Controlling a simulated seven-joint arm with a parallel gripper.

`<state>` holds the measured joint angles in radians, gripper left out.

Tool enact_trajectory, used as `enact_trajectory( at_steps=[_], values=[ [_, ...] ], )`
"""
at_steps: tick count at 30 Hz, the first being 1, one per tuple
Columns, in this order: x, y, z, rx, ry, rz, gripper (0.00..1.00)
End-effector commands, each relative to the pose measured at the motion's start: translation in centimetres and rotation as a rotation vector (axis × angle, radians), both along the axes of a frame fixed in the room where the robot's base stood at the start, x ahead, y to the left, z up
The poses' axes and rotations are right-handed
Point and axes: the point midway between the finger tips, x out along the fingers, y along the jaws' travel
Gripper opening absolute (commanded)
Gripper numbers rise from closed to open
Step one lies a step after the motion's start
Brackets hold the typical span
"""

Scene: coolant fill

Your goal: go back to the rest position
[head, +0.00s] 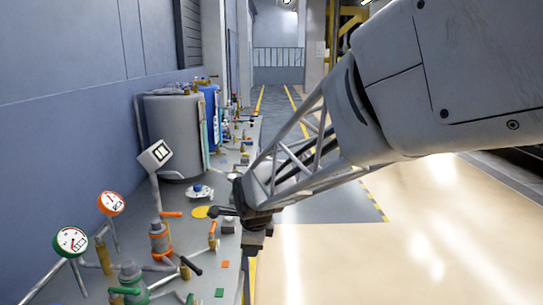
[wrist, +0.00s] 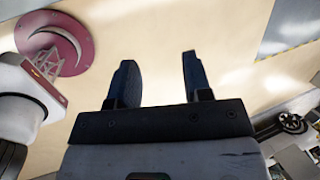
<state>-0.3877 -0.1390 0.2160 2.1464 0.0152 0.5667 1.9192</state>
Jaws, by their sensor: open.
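My gripper (head: 253,244) is at the end of my arm, by the right edge of the bench in the head view, pointing downward. In the wrist view, its two dark fingers (wrist: 157,64) stand apart with only the pale floor between them. It is open and holds nothing. The grey bench (head: 195,245) runs along the wall to the left of my gripper. My arm hides part of the bench's right edge and of the floor behind it.
A grey tank (head: 172,135) and a blue tank (head: 211,112) stand at the back of the bench. A green-rimmed gauge (head: 71,242), an orange-rimmed gauge (head: 111,203) and several valves stand nearer. The floor (head: 400,250) to the right is clear.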

Motion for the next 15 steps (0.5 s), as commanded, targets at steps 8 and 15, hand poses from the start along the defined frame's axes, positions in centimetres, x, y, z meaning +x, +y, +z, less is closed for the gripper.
enact_trajectory(
  at_steps=[8, 15],
  values=[
    [-4.7, -7.0, 2.9, -0.133, -0.027, 0.288, 0.45],
    [-9.3, -12.1, 4.6, -0.243, -0.039, 0.545, 0.45]
  ],
)
